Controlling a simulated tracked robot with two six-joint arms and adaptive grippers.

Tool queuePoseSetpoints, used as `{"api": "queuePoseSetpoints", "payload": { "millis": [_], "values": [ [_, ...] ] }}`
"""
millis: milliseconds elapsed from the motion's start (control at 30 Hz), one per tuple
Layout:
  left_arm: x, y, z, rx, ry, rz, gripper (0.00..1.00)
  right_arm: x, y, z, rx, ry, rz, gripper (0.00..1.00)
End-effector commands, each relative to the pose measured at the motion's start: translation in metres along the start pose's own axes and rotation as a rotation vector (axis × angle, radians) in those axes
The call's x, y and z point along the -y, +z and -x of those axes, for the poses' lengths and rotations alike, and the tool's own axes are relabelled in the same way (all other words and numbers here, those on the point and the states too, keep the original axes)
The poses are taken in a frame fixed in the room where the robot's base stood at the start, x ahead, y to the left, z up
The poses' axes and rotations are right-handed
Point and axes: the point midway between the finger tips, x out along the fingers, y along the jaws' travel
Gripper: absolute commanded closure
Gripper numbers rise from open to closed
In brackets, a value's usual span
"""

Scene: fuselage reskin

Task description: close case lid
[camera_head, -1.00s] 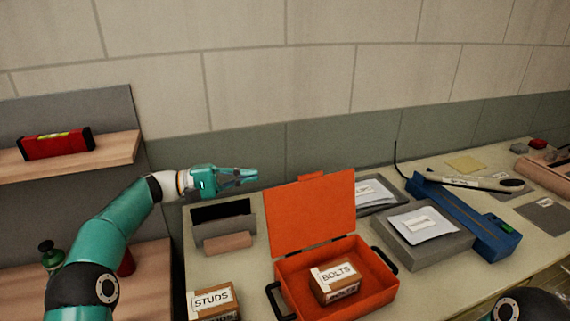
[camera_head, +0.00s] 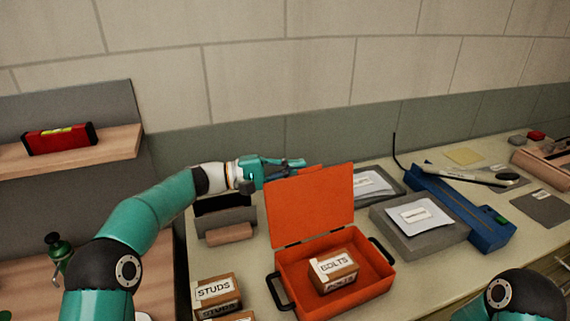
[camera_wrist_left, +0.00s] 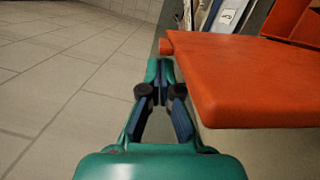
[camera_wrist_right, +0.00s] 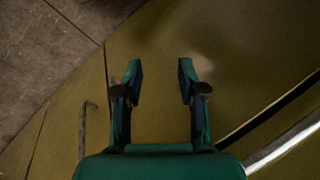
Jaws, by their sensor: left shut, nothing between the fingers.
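The orange case (camera_head: 300,301) stands on the bench with its lid (camera_head: 312,207) raised upright at its back edge. A box labelled BOLTS (camera_head: 334,270) sits inside the case. My left gripper (camera_head: 300,163) is shut and empty, behind the lid near its top left edge. In the left wrist view the shut fingers (camera_wrist_left: 161,68) are just left of the orange lid (camera_wrist_left: 260,85); I cannot tell whether they touch it. My right gripper (camera_wrist_right: 158,68) is open and empty in the right wrist view, away from the case.
STUDS boxes (camera_head: 214,291) stand left of the case. A grey block with a paper (camera_head: 425,240) and a blue tool (camera_head: 460,205) lie to the right. A shelf (camera_head: 80,147) holding a red level (camera_head: 59,139) is at the left.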

Motion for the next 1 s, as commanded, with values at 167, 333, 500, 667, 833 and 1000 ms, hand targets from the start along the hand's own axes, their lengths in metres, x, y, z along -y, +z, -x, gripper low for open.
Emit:
{"api": "queuePoseSetpoints", "payload": {
  "millis": [167,333,500,667,833,1000],
  "values": [
    [0.000,0.007,-0.001,0.000,-0.001,0.000,1.00,0.000,0.000,0.001,0.000,0.000,0.000,0.60],
    [0.000,0.008,-0.001,0.000,0.000,0.000,1.00,0.000,0.000,0.001,0.000,0.000,0.000,0.60],
    [-0.001,0.005,0.008,-0.007,0.001,-0.001,1.00,0.000,0.000,0.001,-0.001,0.000,-0.002,0.60],
    [0.000,0.008,0.000,-0.001,-0.002,-0.008,1.00,-0.001,0.000,-0.002,0.000,0.000,0.000,0.60],
    [0.001,0.012,-0.003,0.000,-0.011,-0.047,1.00,-0.004,0.000,-0.011,0.000,0.000,0.000,0.60],
    [0.001,0.021,-0.008,0.000,-0.031,-0.129,1.00,-0.011,0.000,-0.030,0.000,0.000,0.000,0.60]
  ]
}}
